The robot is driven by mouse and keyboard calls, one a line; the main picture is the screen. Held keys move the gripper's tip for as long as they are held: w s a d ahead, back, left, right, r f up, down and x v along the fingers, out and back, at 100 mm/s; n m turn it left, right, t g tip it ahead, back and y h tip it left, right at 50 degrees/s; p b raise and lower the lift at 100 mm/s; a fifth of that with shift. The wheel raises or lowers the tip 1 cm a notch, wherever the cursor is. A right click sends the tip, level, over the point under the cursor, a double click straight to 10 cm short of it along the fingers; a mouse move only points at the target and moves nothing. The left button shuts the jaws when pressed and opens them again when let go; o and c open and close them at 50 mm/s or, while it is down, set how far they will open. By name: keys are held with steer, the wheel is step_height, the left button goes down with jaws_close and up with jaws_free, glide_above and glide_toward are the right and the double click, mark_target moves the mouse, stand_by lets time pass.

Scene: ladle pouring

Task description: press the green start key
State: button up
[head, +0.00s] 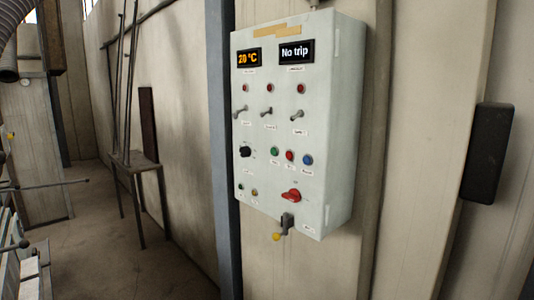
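The control panel (343,120) is a pale box fixed to the wall right of the picture's middle. The green key (274,151) is a small round button on its front, leftmost in a row of three. A red button (290,156) is just right of it, and a blue button (308,160) is farther right. The small labels under them are too blurred to read. Nothing covers the green key. My gripper does not show in the head view.
The panel carries lit displays (248,58), toggle levers (267,112), a black knob (246,151), a red rotary switch (291,195) and a yellow-tipped lever (276,236) below. A dark block (489,152) is at the right. A metal stand (136,160) is at the left wall.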

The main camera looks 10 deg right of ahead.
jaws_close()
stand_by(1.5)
